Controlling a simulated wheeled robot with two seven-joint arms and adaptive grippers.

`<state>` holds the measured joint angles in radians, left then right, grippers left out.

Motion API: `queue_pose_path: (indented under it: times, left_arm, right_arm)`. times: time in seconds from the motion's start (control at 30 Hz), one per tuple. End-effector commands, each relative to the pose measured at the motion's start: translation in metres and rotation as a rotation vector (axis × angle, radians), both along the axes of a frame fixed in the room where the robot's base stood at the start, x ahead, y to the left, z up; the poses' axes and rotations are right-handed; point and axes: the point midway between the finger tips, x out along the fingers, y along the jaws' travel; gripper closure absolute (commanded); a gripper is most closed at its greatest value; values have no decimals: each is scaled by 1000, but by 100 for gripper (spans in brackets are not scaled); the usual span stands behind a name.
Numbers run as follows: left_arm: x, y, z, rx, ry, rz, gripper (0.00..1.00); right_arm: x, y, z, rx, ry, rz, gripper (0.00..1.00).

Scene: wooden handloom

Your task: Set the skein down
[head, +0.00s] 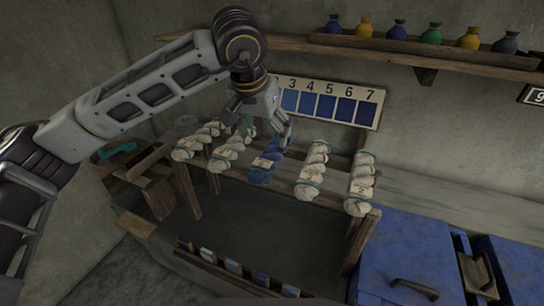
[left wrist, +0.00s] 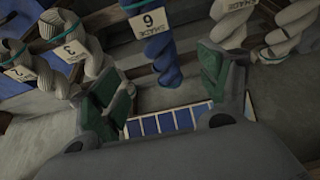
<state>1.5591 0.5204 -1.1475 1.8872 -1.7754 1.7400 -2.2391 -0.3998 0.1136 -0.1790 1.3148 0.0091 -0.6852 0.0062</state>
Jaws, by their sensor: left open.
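A blue skein (head: 265,172) with a paper tag rests across the middle of the wooden rack (head: 335,196), between white skeins. It also shows in the left wrist view (left wrist: 155,42), where its tag appears upside down. My left gripper (head: 264,126) is open and empty, just behind and above the blue skein's back end. In the left wrist view its green-padded fingers (left wrist: 168,92) stand wide apart, with the blue skein's end beyond the gap between them. The skein looks free of both fingers. My right gripper is not in view.
White twisted skeins (head: 312,172) lie on both sides, close to the fingers. A numbered board with blue squares (head: 330,104) is on the wall behind. A shelf (head: 430,57) holds several coloured bottles above. Blue lidded bins (head: 400,258) stand at the right.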

Motion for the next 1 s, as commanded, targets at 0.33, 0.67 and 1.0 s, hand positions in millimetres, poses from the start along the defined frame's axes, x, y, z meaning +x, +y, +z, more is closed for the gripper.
queue_pose_path:
  times: [0.33, 0.67, 1.0]
  left_arm:
    - [16, -7, -42, -1, 2, 1, 23]
    - [20, -8, -51, -1, -1, 1, 23]
    - [22, -9, -57, -1, 1, 1, 23]
  right_arm:
    - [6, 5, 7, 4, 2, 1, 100]
    - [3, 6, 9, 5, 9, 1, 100]
    - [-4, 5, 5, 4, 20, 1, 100]
